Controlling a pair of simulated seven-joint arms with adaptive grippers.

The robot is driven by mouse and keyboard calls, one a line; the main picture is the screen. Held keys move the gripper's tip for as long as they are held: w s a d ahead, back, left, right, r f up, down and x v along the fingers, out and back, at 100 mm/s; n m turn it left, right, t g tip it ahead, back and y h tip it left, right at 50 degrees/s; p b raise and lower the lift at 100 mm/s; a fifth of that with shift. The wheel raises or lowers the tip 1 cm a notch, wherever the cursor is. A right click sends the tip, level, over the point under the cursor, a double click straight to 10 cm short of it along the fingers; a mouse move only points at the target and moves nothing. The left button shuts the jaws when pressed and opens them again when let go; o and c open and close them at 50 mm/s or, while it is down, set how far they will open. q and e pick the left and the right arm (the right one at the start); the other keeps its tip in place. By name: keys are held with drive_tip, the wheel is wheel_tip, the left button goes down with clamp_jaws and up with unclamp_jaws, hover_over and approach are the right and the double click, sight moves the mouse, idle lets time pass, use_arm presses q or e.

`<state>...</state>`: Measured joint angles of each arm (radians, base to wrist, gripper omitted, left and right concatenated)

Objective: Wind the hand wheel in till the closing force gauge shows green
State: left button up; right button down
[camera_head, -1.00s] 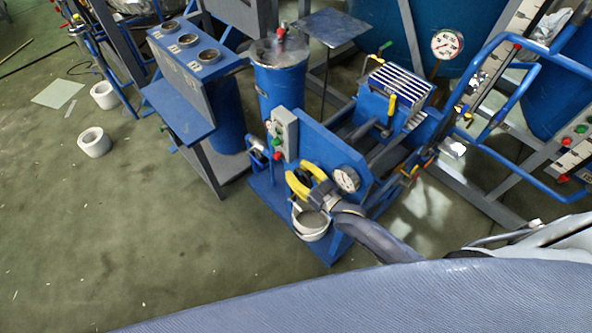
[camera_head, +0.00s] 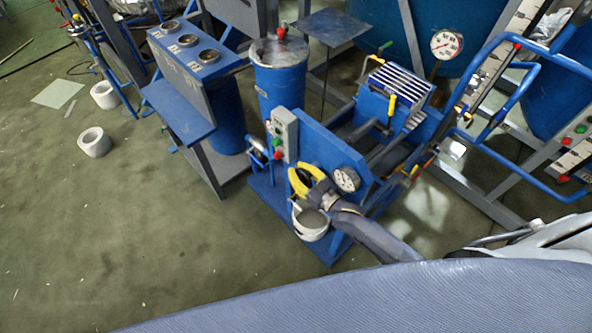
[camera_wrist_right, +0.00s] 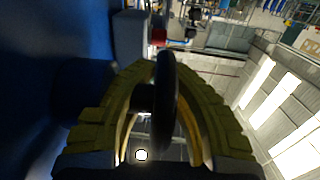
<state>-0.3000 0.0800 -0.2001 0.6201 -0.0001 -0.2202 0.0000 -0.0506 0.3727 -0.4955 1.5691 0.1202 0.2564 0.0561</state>
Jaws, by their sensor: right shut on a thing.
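My right gripper (camera_head: 301,176), with yellow fingers, is at the front of the blue machine panel (camera_head: 322,150). In the right wrist view its fingers close from both sides on the hand wheel (camera_wrist_right: 166,100), a dark disc seen nearly edge-on. A dark shaft runs from the wheel toward the blue panel. In the head view the fingers mostly hide the wheel. A small round white-faced gauge (camera_head: 346,180) sits on the panel just right of the gripper; its needle and colours are too small to read. My left gripper is not in view.
A white cup-like vessel (camera_head: 311,225) is just below my right gripper. A grey switch box (camera_head: 285,135) with coloured buttons is at the panel's left edge. A larger gauge (camera_head: 447,43) stands at the back. Open floor lies to the left.

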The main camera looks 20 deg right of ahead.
sight(312, 186)
drive_tip(key=shift+r+t+y, duration=0.2)
drive_tip(key=shift+t+y, duration=0.2)
drive_tip(key=shift+t, duration=0.3)
drive_tip(key=shift+r, duration=0.15)
drive_tip(key=c, duration=1.5)
unclamp_jaws()
drive_tip(key=shift+o, duration=0.2)
drive_tip(key=shift+s+d, duration=0.1)
drive_tip(key=v, duration=1.1)
drive_tip(key=shift+s+d, duration=0.2)
drive_tip(key=shift+s, duration=0.15)
